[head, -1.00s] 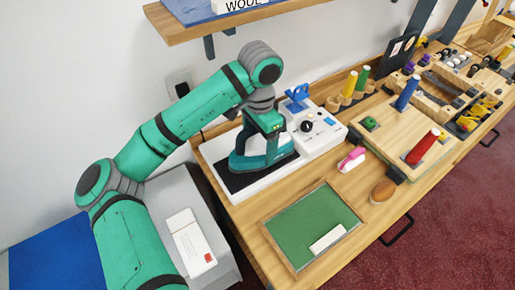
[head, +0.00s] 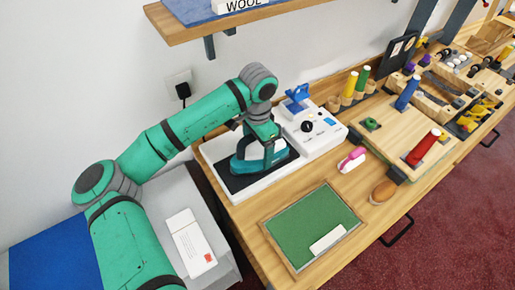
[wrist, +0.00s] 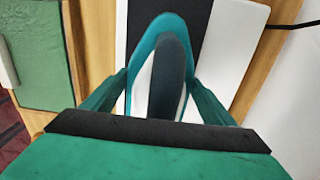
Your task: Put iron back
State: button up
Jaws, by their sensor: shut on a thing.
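The iron (head: 250,158) is teal with a dark handle and sits over the black pad of the white iron rest (head: 232,195) at the counter's left end. My gripper (head: 265,141) is above it, its fingers shut on the iron's handle. In the wrist view the iron (wrist: 146,75) lies between my gripper's fingers (wrist: 160,98), its nose pointing up the picture. The black pad (wrist: 190,25) shows beyond it. I cannot tell whether the sole touches the pad.
A white control unit (head: 315,130) with a black knob and blue clip joins the rest on the right. A green framed mat (head: 305,222) with a white block lies in front. A pink-and-white brush (head: 352,159) and brown oval brush (head: 383,191) are nearby. A shelf (head: 215,25) hangs above.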

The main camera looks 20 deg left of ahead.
jog(key=o, duration=2)
jog(key=shift+f, duration=0.1)
notch_tip(320, 180, up, 8)
jog(key=shift+f, duration=0.1)
jog(key=shift+d, duration=0.1)
